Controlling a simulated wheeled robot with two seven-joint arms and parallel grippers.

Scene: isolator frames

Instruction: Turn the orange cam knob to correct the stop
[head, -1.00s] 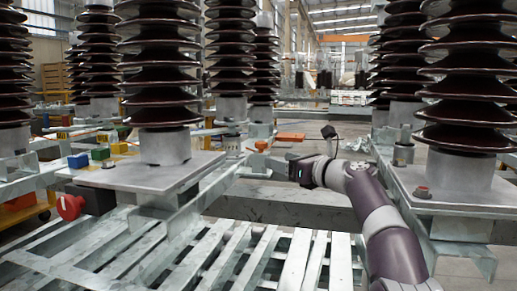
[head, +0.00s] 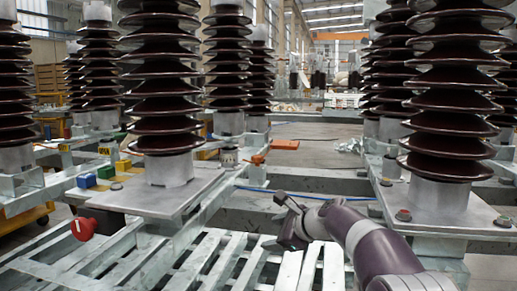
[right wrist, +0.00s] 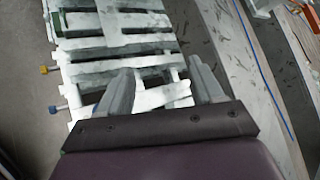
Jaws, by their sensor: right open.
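A small orange part (head: 258,159) sits on the grey steel frame left of centre in the head view, near a grey cylinder. I cannot tell for sure that it is the cam knob. An orange piece also shows at the top right corner of the right wrist view (right wrist: 264,6). My right gripper (head: 290,243) points down over the pale slats, below and to the right of the orange part and clear of it. Its two fingers (right wrist: 161,72) are apart with nothing between them. My left gripper is out of view.
Tall ribbed brown insulators (head: 165,90) stand on plates at both sides. A red knob (head: 83,229) is at the left frame edge. Blue (head: 86,181) and yellow (head: 123,165) blocks sit near it. Another orange piece (head: 285,144) lies further back. A blue line (head: 300,194) runs along a beam.

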